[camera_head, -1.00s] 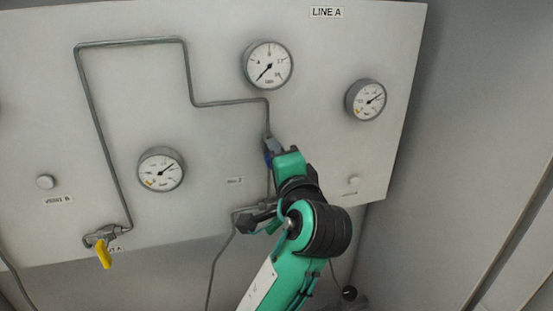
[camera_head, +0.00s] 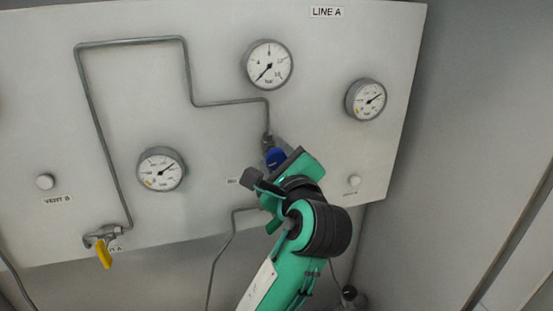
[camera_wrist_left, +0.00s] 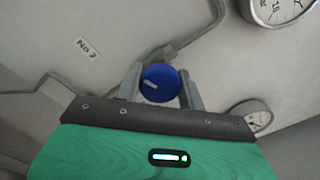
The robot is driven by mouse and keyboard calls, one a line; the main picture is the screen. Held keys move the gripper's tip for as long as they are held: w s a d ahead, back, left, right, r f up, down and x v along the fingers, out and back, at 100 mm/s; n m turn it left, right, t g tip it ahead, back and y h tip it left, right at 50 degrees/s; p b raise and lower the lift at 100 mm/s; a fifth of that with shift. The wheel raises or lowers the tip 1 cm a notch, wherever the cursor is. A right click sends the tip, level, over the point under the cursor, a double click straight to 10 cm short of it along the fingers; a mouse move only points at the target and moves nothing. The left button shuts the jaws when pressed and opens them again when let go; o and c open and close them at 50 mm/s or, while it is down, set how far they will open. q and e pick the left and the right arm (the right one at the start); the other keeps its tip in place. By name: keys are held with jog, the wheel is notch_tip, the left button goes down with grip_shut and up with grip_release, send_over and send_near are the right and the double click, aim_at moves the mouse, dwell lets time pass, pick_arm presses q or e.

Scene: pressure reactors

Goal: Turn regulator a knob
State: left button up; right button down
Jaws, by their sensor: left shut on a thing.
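The regulator knob (camera_head: 275,157) is blue and round, on the panel below the top middle gauge, at the lower end of the bent pipe. In the left wrist view the blue knob (camera_wrist_left: 160,82) faces me with a pale mark on its face. My left gripper (camera_wrist_left: 162,88) has one grey finger on each side of the knob and is shut on it. In the head view the left gripper (camera_head: 275,159) comes up from below and hides part of the knob's surroundings. My right gripper is not in view.
The white panel (camera_head: 225,60) carries a top gauge (camera_head: 267,64), a right gauge (camera_head: 366,99) and a lower left gauge (camera_head: 161,168). A grey pipe (camera_head: 133,41) runs across it. A yellow valve handle (camera_head: 104,254) sits at lower left. A wall stands at right.

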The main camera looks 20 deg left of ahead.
pick_arm(q)
jog(key=shift+f+m, duration=0.1)
jog(key=shift+m, duration=1.5)
jog(key=o, duration=1)
jog(key=shift+c, duration=0.2)
